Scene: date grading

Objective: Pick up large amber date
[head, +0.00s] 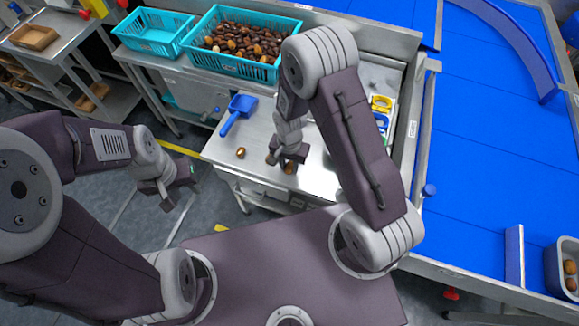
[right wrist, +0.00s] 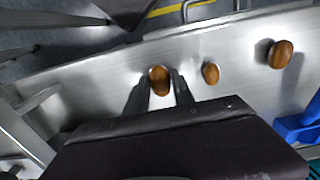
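Three amber-brown dates lie on the steel table. In the right wrist view, one date (right wrist: 159,80) is between the fingertips of my right gripper (right wrist: 160,84), a second, smaller date (right wrist: 210,73) lies just right of them, and a third date (right wrist: 280,54) lies further right. The fingers are apart, with a narrow gap visible beside the first date. In the head view, my right gripper (head: 287,158) is low over the table, partly hiding the dates near it; one date (head: 240,152) lies clear to the left. My left gripper (head: 183,179) is away from the table; its fingers are unclear.
A blue scoop (head: 238,113) lies on the table's left side. Behind stand a teal crate (head: 236,66) full of dates and an emptier teal crate (head: 152,35). A blue conveyor (head: 490,150) runs along the right. Yellow and blue items (head: 381,103) lie at the table's right.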

